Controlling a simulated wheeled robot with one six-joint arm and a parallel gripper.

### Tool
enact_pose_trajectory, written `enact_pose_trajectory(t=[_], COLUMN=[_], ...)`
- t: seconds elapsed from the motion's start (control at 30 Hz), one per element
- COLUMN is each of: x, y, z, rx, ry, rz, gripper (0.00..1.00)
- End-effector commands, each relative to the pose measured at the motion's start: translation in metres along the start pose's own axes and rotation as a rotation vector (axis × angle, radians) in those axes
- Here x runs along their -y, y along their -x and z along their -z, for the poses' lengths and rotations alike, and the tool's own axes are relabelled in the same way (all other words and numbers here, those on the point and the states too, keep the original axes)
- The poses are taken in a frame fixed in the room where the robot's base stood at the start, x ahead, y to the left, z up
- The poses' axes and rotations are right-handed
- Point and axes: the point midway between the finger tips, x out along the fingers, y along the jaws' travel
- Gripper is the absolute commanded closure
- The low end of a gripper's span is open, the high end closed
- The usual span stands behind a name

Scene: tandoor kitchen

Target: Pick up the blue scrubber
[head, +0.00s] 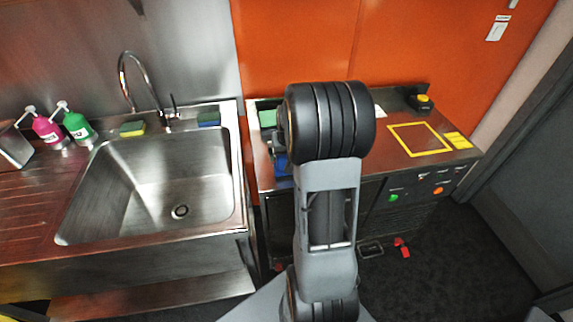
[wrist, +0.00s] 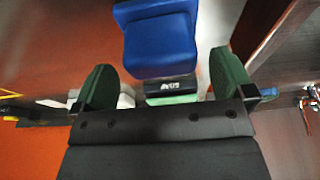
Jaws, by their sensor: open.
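A blue block (wrist: 160,45), which looks like the blue scrubber, is just ahead of my gripper (wrist: 163,76) in the wrist view. In the head view, a blue patch of the block (head: 281,161) shows beside my arm on the right counter. My arm hides most of it and my gripper there.
A dark labelled piece and a green item (wrist: 171,98) lie beyond the block. The steel sink (head: 90,205) is left of the counter. A second blue item (head: 208,119) and a yellow-green sponge (head: 132,128) sit on its back ledge. A yellow-outlined square (head: 420,152) is empty.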

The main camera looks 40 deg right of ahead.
Motion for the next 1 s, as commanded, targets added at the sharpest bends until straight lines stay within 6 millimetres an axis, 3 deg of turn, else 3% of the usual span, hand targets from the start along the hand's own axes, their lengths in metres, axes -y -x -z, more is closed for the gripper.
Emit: enact_pose_trajectory(t=[0.23, 0.57, 1.0], x=[0.002, 0.002, 0.002], y=[-0.028, -0.033, -0.033], z=[-0.001, 0.000, 0.000], rx=[0.003, -0.001, 0.000], ry=[0.000, 0.000, 0.000], rz=[0.000, 0.000, 0.000], gripper=[0.00, 0.00, 0.42])
